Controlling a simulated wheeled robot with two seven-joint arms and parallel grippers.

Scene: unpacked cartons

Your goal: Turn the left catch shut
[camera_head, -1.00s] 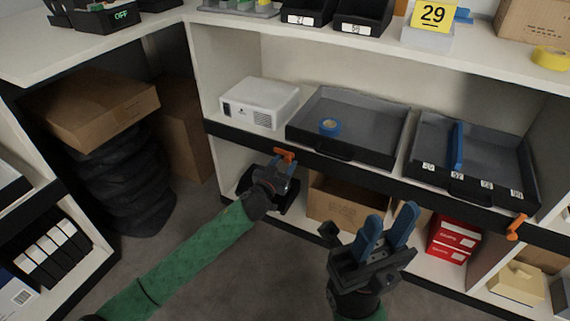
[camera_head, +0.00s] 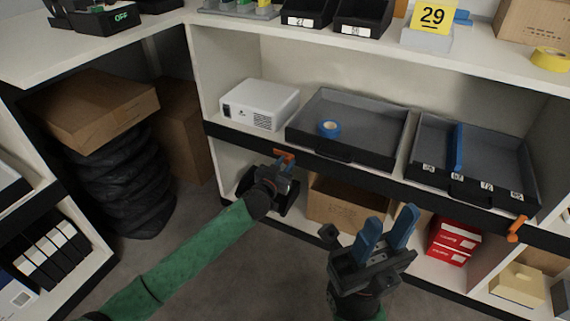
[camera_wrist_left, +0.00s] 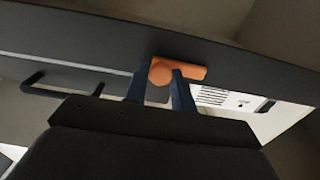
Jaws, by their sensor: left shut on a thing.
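The left catch (camera_head: 287,153) is a small orange lever on the black front edge of the middle shelf. In the left wrist view the orange catch (camera_wrist_left: 180,71) has a round hub and an arm pointing right along the edge. My left gripper (camera_head: 284,163) is at the catch, its blue fingers (camera_wrist_left: 158,90) on either side of the hub, shut on it. Another orange catch (camera_head: 516,229) hangs tilted on the same edge at the right. My right gripper (camera_head: 387,232) is open and empty, blue fingers pointing up, in front of the lower shelf.
Above the edge stand a white projector (camera_head: 259,104), a grey tray (camera_head: 372,115) with blue tape (camera_head: 330,129) and a second tray (camera_head: 492,160). Below are a cardboard box (camera_head: 345,204) and red boxes (camera_head: 453,240). The floor in front is clear.

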